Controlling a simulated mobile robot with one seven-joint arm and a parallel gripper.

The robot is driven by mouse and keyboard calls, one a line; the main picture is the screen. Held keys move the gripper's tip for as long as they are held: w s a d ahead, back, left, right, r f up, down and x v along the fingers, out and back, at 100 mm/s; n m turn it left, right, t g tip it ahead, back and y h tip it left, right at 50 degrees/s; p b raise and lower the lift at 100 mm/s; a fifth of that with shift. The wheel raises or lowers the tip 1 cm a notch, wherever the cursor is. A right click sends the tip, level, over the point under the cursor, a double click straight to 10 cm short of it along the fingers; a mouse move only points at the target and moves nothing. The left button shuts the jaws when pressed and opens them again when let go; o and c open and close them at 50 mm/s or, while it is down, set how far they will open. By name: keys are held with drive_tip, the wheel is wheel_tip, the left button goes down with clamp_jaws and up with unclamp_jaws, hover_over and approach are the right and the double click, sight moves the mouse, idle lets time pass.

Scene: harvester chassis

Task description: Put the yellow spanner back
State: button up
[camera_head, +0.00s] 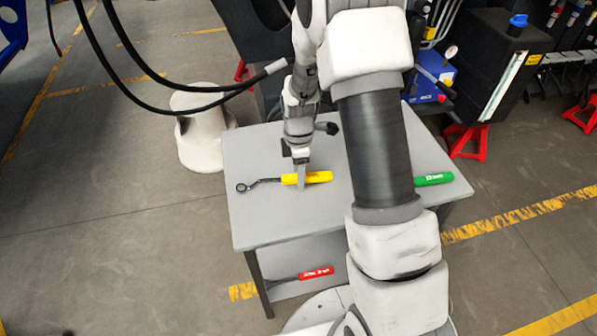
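The yellow spanner (319,177) lies across the top of the grey table (285,220), its yellow handle to the right and its dark ring end to the left. My gripper (300,179) points down at the left part of the yellow handle. One pale finger crosses in front of the handle. The other finger is hidden, so I cannot tell whether the fingers grip the handle or only stand around it. The spanner looks level and at or very near the table top.
A green-handled tool (434,179) lies at the table's right, partly behind my arm. A red-handled tool (317,273) lies on the lower shelf. A white stool (202,140) stands left of the table. Red stands (466,141) and a black box (490,75) are at the back right.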

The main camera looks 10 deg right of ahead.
wheel_tip(320, 180, up, 18)
drive_tip(key=p, duration=0.2)
drive_tip(key=shift+f, duration=0.25)
idle(0.4)
